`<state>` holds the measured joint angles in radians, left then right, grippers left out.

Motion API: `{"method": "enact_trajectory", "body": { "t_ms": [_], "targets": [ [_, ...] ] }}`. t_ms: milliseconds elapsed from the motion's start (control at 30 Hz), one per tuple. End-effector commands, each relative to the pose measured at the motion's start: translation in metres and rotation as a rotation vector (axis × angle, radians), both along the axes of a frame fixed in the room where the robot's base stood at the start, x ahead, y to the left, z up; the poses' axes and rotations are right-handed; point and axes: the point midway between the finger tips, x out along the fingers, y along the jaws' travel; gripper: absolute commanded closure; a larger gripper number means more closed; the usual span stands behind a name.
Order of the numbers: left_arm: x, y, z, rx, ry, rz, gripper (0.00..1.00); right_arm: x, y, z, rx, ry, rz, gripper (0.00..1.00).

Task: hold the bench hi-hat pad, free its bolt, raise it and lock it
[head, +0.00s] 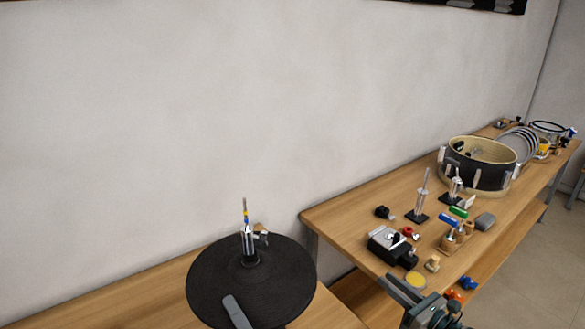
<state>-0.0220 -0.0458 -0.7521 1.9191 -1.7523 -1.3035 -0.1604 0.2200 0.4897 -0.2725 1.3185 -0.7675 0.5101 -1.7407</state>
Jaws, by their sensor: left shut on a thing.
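The hi-hat pad (208,281) is a round black disc over the left bench. A silver clamp (248,242) stands at its centre, with a bolt (263,238) on its right side. A thin rod (245,205) with yellow and blue marks rises from the clamp. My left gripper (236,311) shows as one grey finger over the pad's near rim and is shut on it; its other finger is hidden. My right gripper (405,291) is at the bottom edge, right of the pad and apart from it. It is partly cut off, and its opening is unclear.
The right bench (345,218) holds a snare drum (480,165), a black box (391,245), small stands (422,200), a wooden holder with coloured tools (455,238) and several loose parts. A gap separates the two benches. A white wall (180,120) runs behind them.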

Motion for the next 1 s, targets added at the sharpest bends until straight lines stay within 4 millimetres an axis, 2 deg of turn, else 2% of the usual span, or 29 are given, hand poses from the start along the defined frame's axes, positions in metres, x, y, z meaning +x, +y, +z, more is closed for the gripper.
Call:
{"method": "enact_trajectory", "body": {
  "t_ms": [33, 267, 467, 600, 800, 1000],
  "targets": [
    [0.001, 0.001, 0.003, 0.004, -0.007, 0.002, 1.0, 0.002, 0.014, 0.018, -0.046, -0.059, 0.036, 0.8],
    [0.001, 0.001, 0.003, 0.004, -0.007, 0.002, 1.0, -0.007, 0.08, 0.086, -0.277, -0.337, 0.189, 0.8],
    [0.001, 0.001, 0.003, 0.004, -0.007, 0.002, 1.0, -0.026, 0.138, 0.14, -0.481, -0.61, 0.305, 0.8],
    [0.001, 0.001, 0.003, 0.004, -0.007, 0.002, 1.0, -0.047, 0.178, 0.177, -0.633, -0.827, 0.374, 0.8],
    [0.001, 0.001, 0.004, 0.004, -0.007, 0.002, 1.0, -0.083, 0.226, 0.223, -0.856, -1.154, 0.445, 0.8],
    [0.001, 0.001, 0.004, 0.004, -0.007, 0.002, 1.0, -0.109, 0.254, 0.249, -1.017, -1.391, 0.47, 0.8]
  ]
}}
